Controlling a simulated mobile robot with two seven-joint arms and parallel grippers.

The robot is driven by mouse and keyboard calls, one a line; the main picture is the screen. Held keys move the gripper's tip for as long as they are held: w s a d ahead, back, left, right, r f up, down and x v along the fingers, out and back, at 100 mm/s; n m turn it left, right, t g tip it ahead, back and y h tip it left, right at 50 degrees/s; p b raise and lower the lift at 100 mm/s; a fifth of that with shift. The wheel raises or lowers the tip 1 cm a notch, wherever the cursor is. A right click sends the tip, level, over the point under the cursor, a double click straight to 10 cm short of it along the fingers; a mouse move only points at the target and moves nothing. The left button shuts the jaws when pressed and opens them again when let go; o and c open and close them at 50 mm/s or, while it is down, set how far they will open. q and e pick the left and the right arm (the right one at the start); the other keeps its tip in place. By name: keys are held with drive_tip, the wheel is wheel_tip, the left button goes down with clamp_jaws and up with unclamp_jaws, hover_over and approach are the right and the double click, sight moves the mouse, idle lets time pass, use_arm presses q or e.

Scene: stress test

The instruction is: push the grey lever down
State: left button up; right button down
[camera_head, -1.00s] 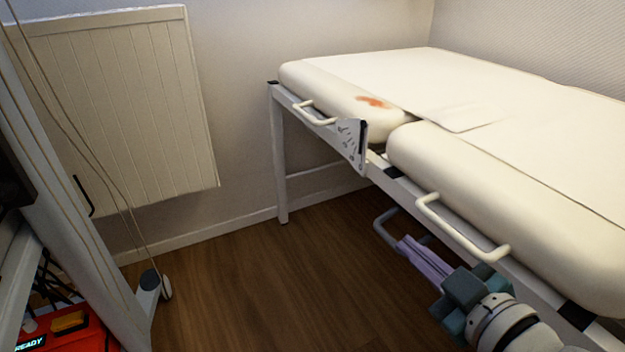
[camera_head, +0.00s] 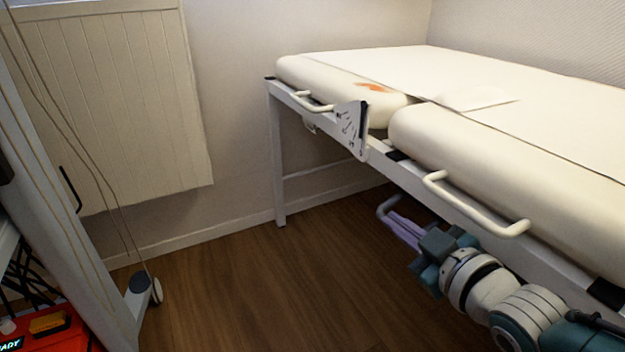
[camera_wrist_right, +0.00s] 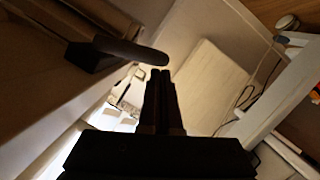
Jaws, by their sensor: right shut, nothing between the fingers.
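The grey lever (camera_head: 387,206) is a bent bar below the bed's side rail, left of my right gripper in the head view. In the right wrist view, a dark bar (camera_wrist_right: 130,48) that looks like the lever juts out from the left, just beyond the fingertips. My right gripper (camera_head: 391,220) has lilac fingers and is shut with nothing in it. Its fingertips are at or very near the lever; I cannot tell whether they touch. The closed fingers also show in the right wrist view (camera_wrist_right: 160,73). The lever's far part is hidden behind the gripper. My left gripper is out of view.
The cream bed (camera_head: 470,165) has side handles (camera_head: 475,208) above my right arm and a tilted panel (camera_head: 352,130) at its rail. A white radiator (camera_head: 115,100) hangs on the wall. A red box (camera_head: 50,335) stands at lower left. The floor (camera_head: 270,285) between is clear.

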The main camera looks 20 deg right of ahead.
drive_tip(key=shift+f, duration=0.1)
drive_tip(key=shift+f+n+b, duration=0.2)
drive_tip(key=shift+n+b, duration=0.1)
drive_tip(key=shift+b, duration=0.05)
drive_tip(key=shift+f+n+h+b, duration=0.3)
drive_tip(key=shift+b, duration=0.05)
drive_tip(key=f+n+b, duration=0.1)
drive_tip(key=n+b, duration=0.1)
drive_tip(key=d+f+n+t+h+b, duration=0.1)
drive_tip(key=f+n+b, duration=0.1)
drive_tip(key=b, duration=0.1)
drive_tip(key=d+f+n+b, duration=0.1)
drive_tip(key=n+b, duration=0.1)
drive_tip(key=b, duration=0.1)
drive_tip(key=shift+d+f+n, duration=0.15)
drive_tip(key=shift+f+n, duration=0.15)
drive_tip(key=shift+f, duration=0.05)
idle(0.8)
